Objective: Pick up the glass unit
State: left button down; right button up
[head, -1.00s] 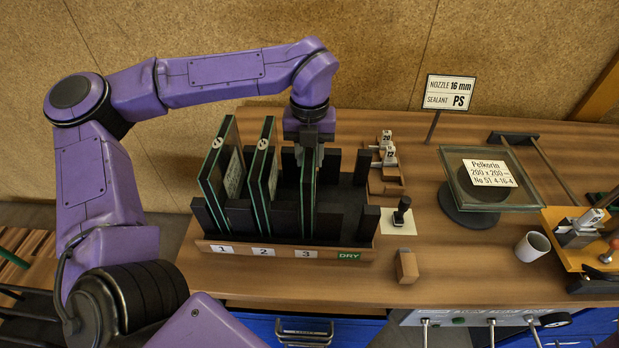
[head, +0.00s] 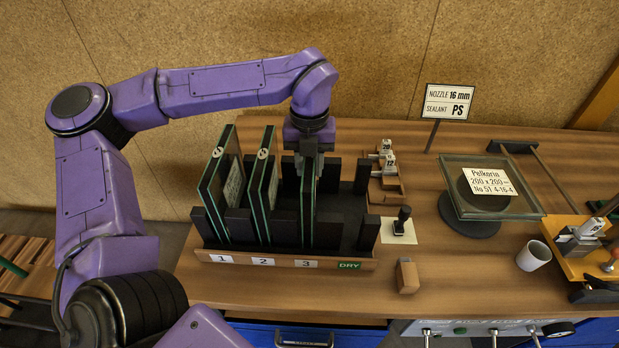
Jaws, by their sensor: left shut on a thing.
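Several glass units stand upright in a dark slotted rack (head: 345,264) with labels 1, 2, 3 and DRY on its front. One glass unit (head: 215,190) stands in slot 1 and another glass unit (head: 261,185) in slot 2. A third glass unit (head: 308,205) stands at slot 3. My left gripper (head: 309,152) comes down from above and is shut on the top edge of this third unit. The unit's lower part is between the rack's dark blocks, so I cannot tell whether it touches the bottom. My right gripper is not in view.
A glass pane labelled Pelkorin (head: 490,187) lies on a round dark stand to the right. A sign (head: 447,102), a small block (head: 407,275), a white cup (head: 533,255) and numbered nozzles (head: 387,160) stand around. The DRY slot looks empty.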

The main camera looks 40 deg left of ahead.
pick_arm(q)
jog(key=shift+w+a+r, duration=0.1)
jog(key=shift+w+r, duration=0.05)
jog(key=shift+r, duration=0.05)
notch_tip(320, 180, up, 18)
jog(key=b, duration=0.1)
jog(key=shift+f, duration=0.25)
dwell(0.4)
